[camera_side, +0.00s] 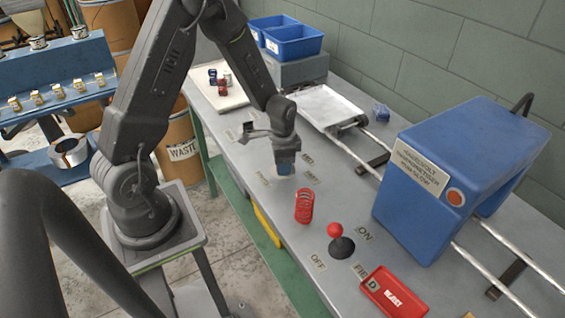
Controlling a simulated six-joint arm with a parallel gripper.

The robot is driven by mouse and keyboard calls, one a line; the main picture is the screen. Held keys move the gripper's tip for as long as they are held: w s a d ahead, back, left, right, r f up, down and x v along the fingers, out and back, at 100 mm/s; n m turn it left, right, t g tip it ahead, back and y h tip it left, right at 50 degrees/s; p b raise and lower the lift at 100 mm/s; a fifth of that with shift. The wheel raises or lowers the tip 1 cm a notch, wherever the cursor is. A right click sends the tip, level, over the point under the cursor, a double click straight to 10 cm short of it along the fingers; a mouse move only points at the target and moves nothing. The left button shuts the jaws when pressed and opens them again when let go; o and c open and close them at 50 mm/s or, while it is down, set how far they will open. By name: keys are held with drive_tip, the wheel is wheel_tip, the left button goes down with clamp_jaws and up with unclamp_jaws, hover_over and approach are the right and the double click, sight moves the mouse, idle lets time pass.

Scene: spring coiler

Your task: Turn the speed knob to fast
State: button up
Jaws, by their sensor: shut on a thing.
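The knob's pointer and setting are hidden.
A red spring (304,206) stands near my gripper. A red-balled lever (336,231) stands between the ON and OFF labels. A red tray (394,291) is at the front. A blue machine housing (465,150) straddles rails at right. A white carriage (328,106) and blue bins (290,40) are behind.

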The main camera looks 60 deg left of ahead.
drive_tip(key=shift+n, duration=0.6)
drive_tip(key=o, duration=0.9)
wheel_tip(320, 180, up, 14)
drive_tip(key=shift+f, duration=0.1)
